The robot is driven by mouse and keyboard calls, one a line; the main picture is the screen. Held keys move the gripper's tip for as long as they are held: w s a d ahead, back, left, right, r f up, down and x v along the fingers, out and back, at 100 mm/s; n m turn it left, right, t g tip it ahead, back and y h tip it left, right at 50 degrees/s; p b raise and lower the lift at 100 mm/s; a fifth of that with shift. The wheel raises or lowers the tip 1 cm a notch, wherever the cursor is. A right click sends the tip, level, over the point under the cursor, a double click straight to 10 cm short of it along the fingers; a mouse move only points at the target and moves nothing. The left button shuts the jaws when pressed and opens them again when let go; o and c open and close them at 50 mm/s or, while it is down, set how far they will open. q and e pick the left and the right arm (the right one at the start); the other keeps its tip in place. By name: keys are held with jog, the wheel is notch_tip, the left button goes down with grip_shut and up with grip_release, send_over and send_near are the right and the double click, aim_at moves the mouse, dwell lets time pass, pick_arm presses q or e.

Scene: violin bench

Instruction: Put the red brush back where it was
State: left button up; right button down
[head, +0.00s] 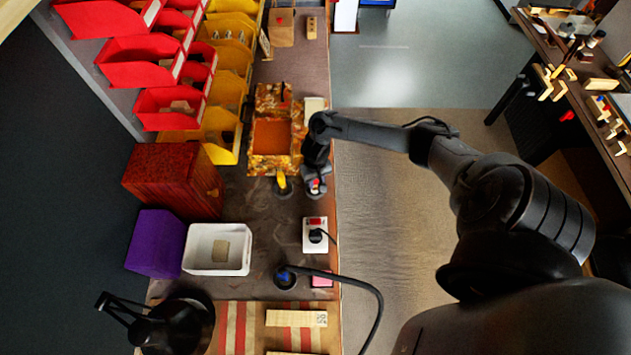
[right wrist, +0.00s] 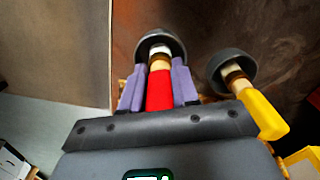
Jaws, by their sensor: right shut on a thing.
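The red brush (right wrist: 159,88) is between the two fingers of my right gripper (right wrist: 159,86), which is shut on it. The brush's pale tip end points into or over a round dark grey cup (right wrist: 148,42); I cannot tell whether it touches the bottom. In the head view my right gripper (head: 315,182) is at the bench's right edge, with a bit of red (head: 316,183) showing under it. A yellow brush (head: 282,181) stands in a second dark cup beside it; this brush (right wrist: 262,112) also shows in the right wrist view. My left gripper is not in view.
A white box with a red switch (head: 315,222) and a cable, a white tray (head: 236,231) and a black lamp (head: 180,325) are nearer. Red and yellow bins line the left. Bench between is partly clear.

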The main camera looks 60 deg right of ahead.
jog(key=shift+d+f, duration=0.1)
jog(key=c, duration=0.8)
grip_release()
jog(key=shift+f, duration=0.1)
jog(key=shift+c, duration=0.2)
